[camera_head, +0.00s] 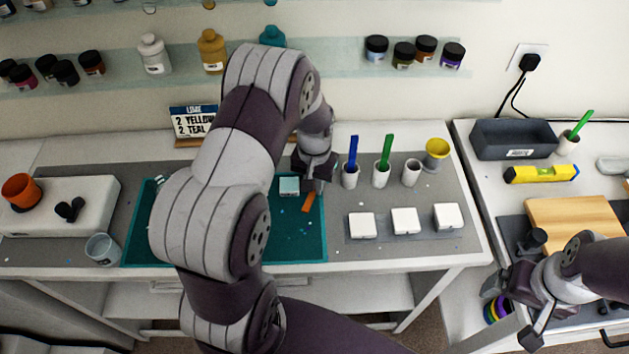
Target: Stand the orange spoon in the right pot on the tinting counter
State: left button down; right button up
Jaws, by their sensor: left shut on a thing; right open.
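The orange spoon (308,202) shows just below my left gripper (317,184), which is shut on it over the right part of the teal mat. The spoon is tilted and its upper end is hidden by the gripper. The right pot (411,174) is a small white cup at the right end of a row of three, with no spoon showing in it. The left pot (350,179) holds a blue spoon (353,150), and the middle pot (380,177) holds a green spoon (387,150). My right gripper (511,311) is open and empty, low at the right, away from the pots.
A yellow cup (437,150) stands behind and right of the right pot. White square blocks (404,221) lie in front of the pots. The teal mat (300,246) is partly behind my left arm. Another pot with a green spoon (581,125) stands on the separate right counter.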

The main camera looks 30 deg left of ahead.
pick_arm(q)
jog(key=shift+f, duration=0.2)
jog(key=c, duration=1.1)
grip_release()
jog(key=shift+s, duration=0.2)
jog(key=shift+r, duration=0.2)
notch_tip(320, 180, up, 12)
jog(key=b, duration=0.1)
jog(key=s+d+f+m+t, duration=0.1)
jog(key=s+d+m, duration=0.1)
jog(key=s+d, duration=0.5)
jog(key=s, duration=0.4)
jog(key=shift+s+d, duration=0.3)
jog(key=shift+d, duration=0.1)
